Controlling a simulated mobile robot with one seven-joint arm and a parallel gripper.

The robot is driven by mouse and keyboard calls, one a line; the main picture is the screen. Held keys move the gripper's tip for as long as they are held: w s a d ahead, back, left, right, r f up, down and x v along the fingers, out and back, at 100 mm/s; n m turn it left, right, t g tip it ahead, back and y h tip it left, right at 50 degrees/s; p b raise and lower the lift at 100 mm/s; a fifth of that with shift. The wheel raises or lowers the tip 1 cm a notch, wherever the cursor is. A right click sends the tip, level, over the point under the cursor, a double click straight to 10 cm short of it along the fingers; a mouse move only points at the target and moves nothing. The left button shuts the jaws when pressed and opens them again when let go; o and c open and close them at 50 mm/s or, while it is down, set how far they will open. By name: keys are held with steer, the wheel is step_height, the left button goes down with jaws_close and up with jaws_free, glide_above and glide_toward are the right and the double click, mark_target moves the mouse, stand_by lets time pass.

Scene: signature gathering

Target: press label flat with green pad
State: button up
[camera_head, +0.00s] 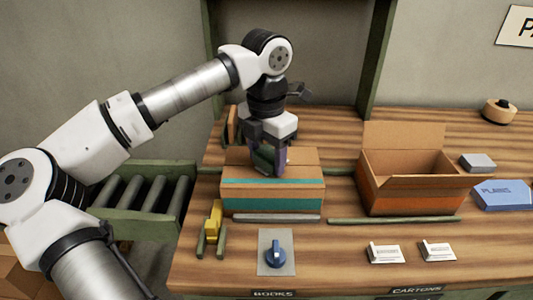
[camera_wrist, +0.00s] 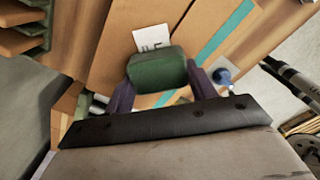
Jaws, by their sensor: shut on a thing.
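My gripper (camera_head: 267,165) is shut on the green pad (camera_head: 263,161), over the top of the closed cardboard box with a teal stripe (camera_head: 272,201). In the wrist view the green pad (camera_wrist: 157,69) sits between the two purple fingers. A white label (camera_wrist: 151,39) with dark print shows on the box top beyond the pad, partly covered by it. I cannot tell whether the pad touches the label. The label is hidden in the head view.
An open carton (camera_head: 410,197) stands right of the box. A blue knob (camera_head: 276,254) on a grey plate, a yellow tool (camera_head: 213,222) and two white cards (camera_head: 385,253) lie in front. A roller conveyor (camera_head: 143,198) is at left. A blue block (camera_head: 503,194) lies far right.

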steer(key=shift+r+p, duration=2.15)
steer(key=shift+r, duration=1.35)
